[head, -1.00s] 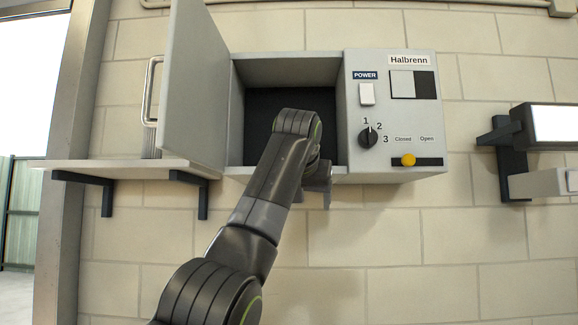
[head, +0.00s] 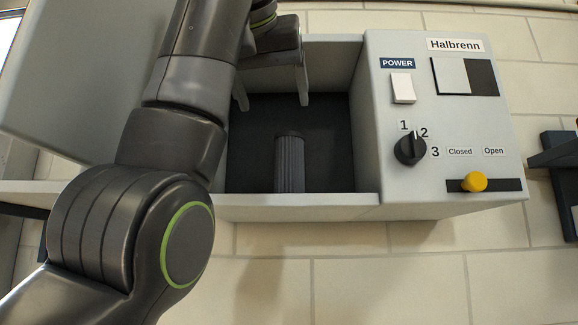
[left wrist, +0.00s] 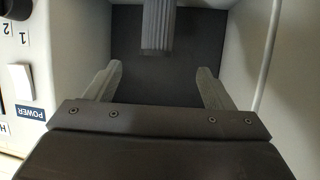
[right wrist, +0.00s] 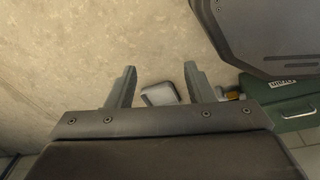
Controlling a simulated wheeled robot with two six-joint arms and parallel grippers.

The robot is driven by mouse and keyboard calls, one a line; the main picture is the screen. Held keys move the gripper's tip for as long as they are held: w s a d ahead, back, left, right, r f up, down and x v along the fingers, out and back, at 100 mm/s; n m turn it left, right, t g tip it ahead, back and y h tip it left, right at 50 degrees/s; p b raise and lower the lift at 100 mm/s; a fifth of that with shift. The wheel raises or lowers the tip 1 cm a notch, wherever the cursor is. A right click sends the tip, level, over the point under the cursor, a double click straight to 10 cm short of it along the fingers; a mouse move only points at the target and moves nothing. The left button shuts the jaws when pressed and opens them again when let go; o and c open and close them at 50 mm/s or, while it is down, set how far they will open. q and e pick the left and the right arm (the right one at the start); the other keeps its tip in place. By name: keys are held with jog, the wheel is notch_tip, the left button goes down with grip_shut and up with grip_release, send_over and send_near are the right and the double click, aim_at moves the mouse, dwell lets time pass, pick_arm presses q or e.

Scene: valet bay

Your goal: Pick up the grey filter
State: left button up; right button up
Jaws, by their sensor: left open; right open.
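The grey filter (head: 289,163) is a ribbed upright cylinder inside the open compartment of the Halbrenn cabinet (head: 300,207). It also shows in the left wrist view (left wrist: 158,25), at the top middle. My left gripper (head: 272,102) is open and empty at the compartment's upper opening. In the head view its fingertips are above the filter, apart from it. In the left wrist view the filter lies beyond the gap between the fingers (left wrist: 158,72). My right gripper (right wrist: 155,72) is open and empty. The right wrist view shows it away from the cabinet, over a pale floor.
The cabinet's open door (head: 80,80) stands at the left, partly behind my left arm. The panel right of the compartment has a power switch (head: 403,88), a dial (head: 410,148) and a yellow slider knob (head: 474,182). A green case (right wrist: 285,105) is in the right wrist view.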

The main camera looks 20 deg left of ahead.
aim_at(284, 138)
pick_arm(q)
jog(key=p+x, duration=0.1)
jog(key=x, duration=0.4)
jog(key=shift+w+a+p, duration=0.1)
jog(key=shift+w+p, duration=0.2)
jog(key=p+x, duration=0.2)
jog(key=x, duration=0.1)
jog(key=shift+w, duration=0.25)
jog(key=shift+w+f+p, duration=0.25)
jog(key=shift+w+p, duration=0.15)
jog(key=shift+w+f, duration=0.1)
jog(key=shift+w, duration=0.2)
jog(key=p+x, duration=0.4)
jog(key=shift+w, duration=0.1)
jog(key=shift+w+f, duration=0.2)
jog(key=shift+w, duration=0.15)
jog(key=shift+s, duration=0.1)
jog(key=shift+c, duration=0.9)
jog(key=c, duration=1)
pick_arm(e)
notch_tip(284, 138, up, 9)
jog(key=shift+w, duration=0.3)
